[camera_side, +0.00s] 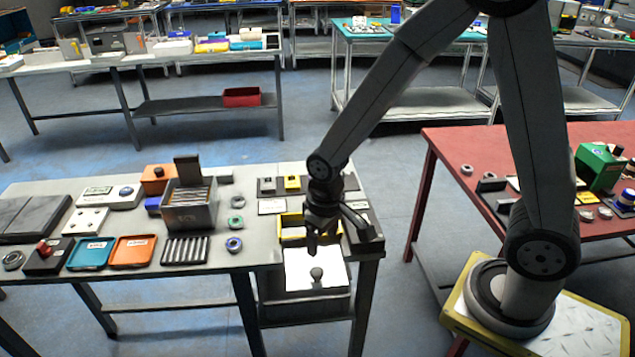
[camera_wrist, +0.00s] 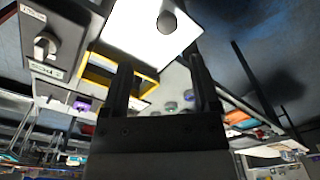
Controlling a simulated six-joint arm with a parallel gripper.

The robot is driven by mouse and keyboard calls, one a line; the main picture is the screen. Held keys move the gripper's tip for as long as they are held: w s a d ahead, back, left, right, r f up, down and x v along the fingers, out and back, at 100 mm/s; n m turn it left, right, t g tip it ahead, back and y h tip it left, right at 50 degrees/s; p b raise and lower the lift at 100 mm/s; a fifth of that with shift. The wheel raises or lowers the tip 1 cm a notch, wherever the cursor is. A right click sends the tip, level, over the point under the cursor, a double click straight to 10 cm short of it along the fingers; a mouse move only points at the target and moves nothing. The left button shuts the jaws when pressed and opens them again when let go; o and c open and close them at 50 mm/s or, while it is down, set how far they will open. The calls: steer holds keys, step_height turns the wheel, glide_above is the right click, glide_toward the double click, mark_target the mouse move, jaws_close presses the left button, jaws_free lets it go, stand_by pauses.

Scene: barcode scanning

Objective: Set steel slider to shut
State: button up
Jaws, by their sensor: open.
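A flat pale panel with a dark round knob, which I take to be the steel slider (camera_side: 300,278), sits at the front right of the grey table. It lies in front of a yellow-rimmed box (camera_side: 291,219), part of which shows uncovered behind it. In the wrist view the slider (camera_wrist: 140,35) is at the top, its knob (camera_wrist: 167,21) beyond my fingertips, and the yellow rim (camera_wrist: 95,77) lies to the left. My gripper (camera_side: 337,238) is open and empty, above and behind the knob, apart from it. It hides part of the box.
A grey unit with a lever (camera_wrist: 45,45) stands beside the yellow box. A slotted metal box (camera_side: 188,213), orange tray (camera_side: 133,251), blue tray (camera_side: 90,253) and rings fill the table's left. A red table (camera_side: 450,160) stands right; floor lies between.

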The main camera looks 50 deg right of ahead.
mark_target(317, 271)
steer(key=shift+w+a+f, duration=0.4)
steer(key=shift+a+f, duration=0.1)
steer(key=shift+f, duration=0.15)
steer(key=shift+f, duration=0.1)
steer(key=shift+f, duration=3.8)
jaws_close()
